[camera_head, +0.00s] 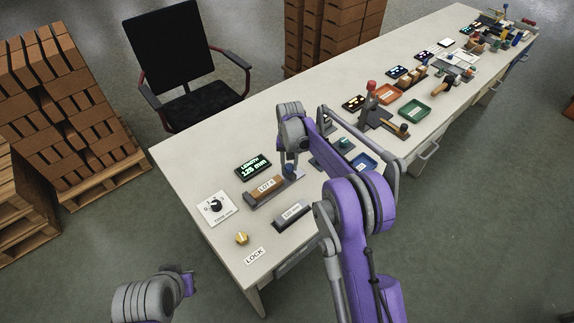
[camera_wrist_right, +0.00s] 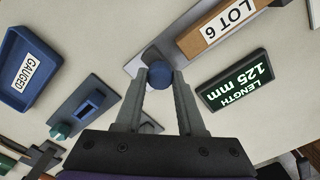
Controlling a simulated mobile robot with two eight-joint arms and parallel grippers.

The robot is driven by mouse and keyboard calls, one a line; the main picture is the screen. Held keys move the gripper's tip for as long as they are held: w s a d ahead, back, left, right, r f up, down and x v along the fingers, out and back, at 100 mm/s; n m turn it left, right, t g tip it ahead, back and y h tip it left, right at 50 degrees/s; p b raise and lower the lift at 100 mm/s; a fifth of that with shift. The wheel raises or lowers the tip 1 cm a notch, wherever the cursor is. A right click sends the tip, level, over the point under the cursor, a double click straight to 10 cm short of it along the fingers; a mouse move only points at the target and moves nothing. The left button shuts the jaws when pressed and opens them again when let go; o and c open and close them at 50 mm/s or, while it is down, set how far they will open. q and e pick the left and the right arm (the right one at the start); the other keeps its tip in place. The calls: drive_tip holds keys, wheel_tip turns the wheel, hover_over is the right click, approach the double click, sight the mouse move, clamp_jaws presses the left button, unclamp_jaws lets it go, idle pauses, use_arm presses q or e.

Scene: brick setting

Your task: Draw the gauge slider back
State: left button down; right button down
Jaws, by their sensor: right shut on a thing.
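The gauge holds a brown brick labelled LOT 6 (camera_head: 266,187), which also shows in the right wrist view (camera_wrist_right: 205,33). Beside the brick's end is the slider's round blue knob (camera_wrist_right: 161,74), above a grey plate (camera_wrist_right: 136,66). My right gripper (camera_wrist_right: 158,84) is shut on the knob, one finger on each side. In the head view the right gripper (camera_head: 289,167) reaches down to the knob at the gauge's right end.
A white dial panel (camera_head: 216,208), a yellow knob (camera_head: 242,239), a LOCK label (camera_head: 255,256) and a dark labelled block (camera_head: 292,215) are nearby. A blue tray labelled GAUGED (camera_wrist_right: 30,66) and a dark fixture with a green knob (camera_wrist_right: 61,131) stand on the other side.

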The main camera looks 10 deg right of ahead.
sight(290, 165)
drive_tip(key=c, duration=0.5)
unclamp_jaws()
drive_tip(key=shift+w+d, duration=0.1)
drive_tip(key=shift+d, duration=0.1)
wheel_tip(290, 165, up, 11)
drive_tip(key=shift+f, duration=0.1)
